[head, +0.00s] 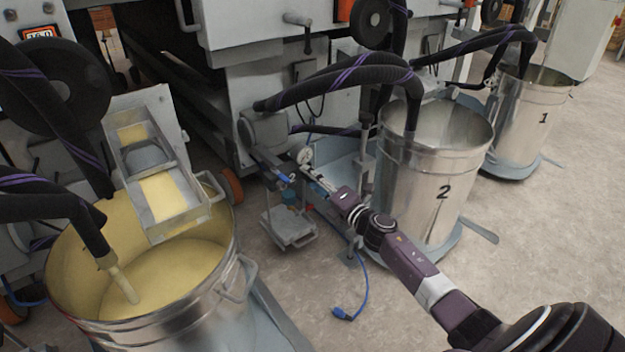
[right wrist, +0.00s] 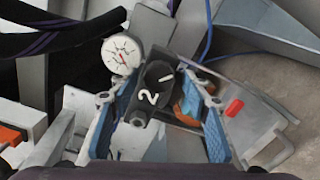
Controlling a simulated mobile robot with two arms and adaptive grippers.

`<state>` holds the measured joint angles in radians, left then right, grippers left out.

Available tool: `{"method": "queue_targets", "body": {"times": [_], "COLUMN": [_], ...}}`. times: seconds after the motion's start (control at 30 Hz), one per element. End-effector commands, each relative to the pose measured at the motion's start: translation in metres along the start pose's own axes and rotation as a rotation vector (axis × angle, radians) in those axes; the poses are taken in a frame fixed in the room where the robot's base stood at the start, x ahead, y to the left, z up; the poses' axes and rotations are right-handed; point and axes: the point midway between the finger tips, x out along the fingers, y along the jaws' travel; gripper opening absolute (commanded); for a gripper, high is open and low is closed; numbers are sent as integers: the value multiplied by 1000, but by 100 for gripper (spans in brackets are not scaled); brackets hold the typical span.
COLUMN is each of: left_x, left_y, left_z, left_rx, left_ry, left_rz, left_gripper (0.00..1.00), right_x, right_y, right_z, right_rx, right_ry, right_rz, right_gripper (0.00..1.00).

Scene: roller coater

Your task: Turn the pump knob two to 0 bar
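Pump knob two is a black knob marked with a white 2 (right wrist: 155,92) in the right wrist view. A round white pressure gauge (right wrist: 121,54) with a red needle sits just beside it; its reading is too small to tell. The gauge also shows in the head view (head: 305,156). My right gripper (right wrist: 160,105) has its blue-padded fingers apart, one on each side of the knob, with gaps visible between pads and knob. In the head view my right gripper (head: 314,173) reaches in beside the pump, and the knob is hard to make out there. My left gripper is out of view.
A metal drum marked 2 (head: 442,190) stands right of the pump, close to my right arm. Drum 1 (head: 535,115) is farther back. An open drum of yellow liquid (head: 190,262) is at the left. Black hoses (head: 350,80) arch above. A blue cable (head: 360,290) lies on the floor.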

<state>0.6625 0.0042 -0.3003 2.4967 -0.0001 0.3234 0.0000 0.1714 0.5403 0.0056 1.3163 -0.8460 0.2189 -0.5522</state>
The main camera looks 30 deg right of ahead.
Motion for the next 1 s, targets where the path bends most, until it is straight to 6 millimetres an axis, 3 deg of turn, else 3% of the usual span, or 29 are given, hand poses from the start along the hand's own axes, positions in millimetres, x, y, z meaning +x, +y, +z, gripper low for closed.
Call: {"method": "queue_targets", "body": {"times": [0.37, 1.0], "left_x": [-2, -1], "left_y": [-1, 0], "left_z": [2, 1], "left_rx": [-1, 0], "left_ry": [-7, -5], "left_rz": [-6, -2], "left_gripper": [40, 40], "right_x": [-6, -100], "right_y": [0, -1], "right_z": [1, 0], "right_rx": [1, 1], "right_ry": [-2, 0], "right_rz": [0, -2], "right_gripper": [44, 44]}}
